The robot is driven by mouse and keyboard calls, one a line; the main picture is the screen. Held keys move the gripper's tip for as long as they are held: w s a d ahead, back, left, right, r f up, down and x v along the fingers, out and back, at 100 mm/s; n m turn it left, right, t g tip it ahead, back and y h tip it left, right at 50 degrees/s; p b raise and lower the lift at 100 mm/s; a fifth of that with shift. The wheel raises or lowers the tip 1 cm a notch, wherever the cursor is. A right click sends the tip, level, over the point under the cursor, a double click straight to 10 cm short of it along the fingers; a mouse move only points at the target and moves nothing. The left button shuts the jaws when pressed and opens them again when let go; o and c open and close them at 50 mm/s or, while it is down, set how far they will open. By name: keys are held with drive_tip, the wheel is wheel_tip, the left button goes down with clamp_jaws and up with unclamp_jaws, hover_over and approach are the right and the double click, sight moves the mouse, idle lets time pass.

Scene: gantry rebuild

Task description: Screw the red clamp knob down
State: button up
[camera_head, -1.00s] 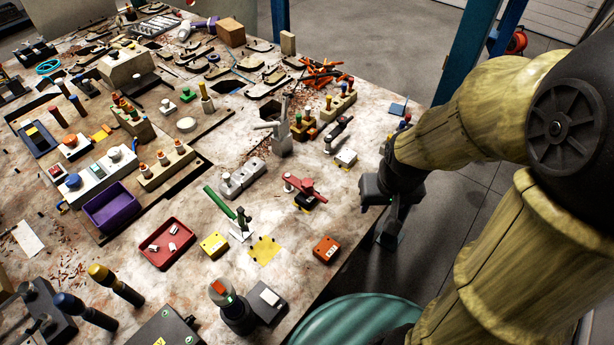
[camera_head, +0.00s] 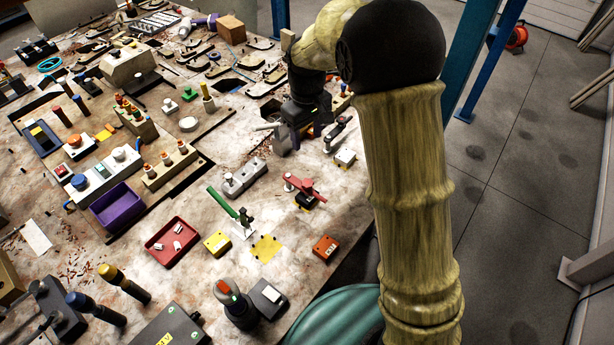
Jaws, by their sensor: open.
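A red clamp-like piece (camera_head: 303,186) with a flat red arm lies on a dark base near the right edge of the table. A small pale round top shows at its left end. I cannot tell for certain whether this is the clamp knob. My gripper (camera_head: 300,135) is farther back, pointing down beside the grey upright fixture (camera_head: 281,143), which it partly covers. The gripper is open, its fingers dark and small in this view. I see nothing between them, and whether they touch anything is unclear.
A grey block with round tops (camera_head: 244,178) and a green-handled toggle clamp (camera_head: 229,207) stand at left. An orange box (camera_head: 325,247) sits near the table edge.

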sight(307, 182)
drive_tip(key=shift+w+f, duration=0.1)
drive_tip(key=shift+f, duration=0.05)
wheel_tip(307, 182, down, 17)
drive_tip(key=p, duration=0.4)
drive_tip(key=shift+f, duration=0.1)
drive_tip(key=c, duration=0.8)
drive_tip(key=shift+m+b, duration=0.8)
drive_tip(key=shift+m, duration=1.2)
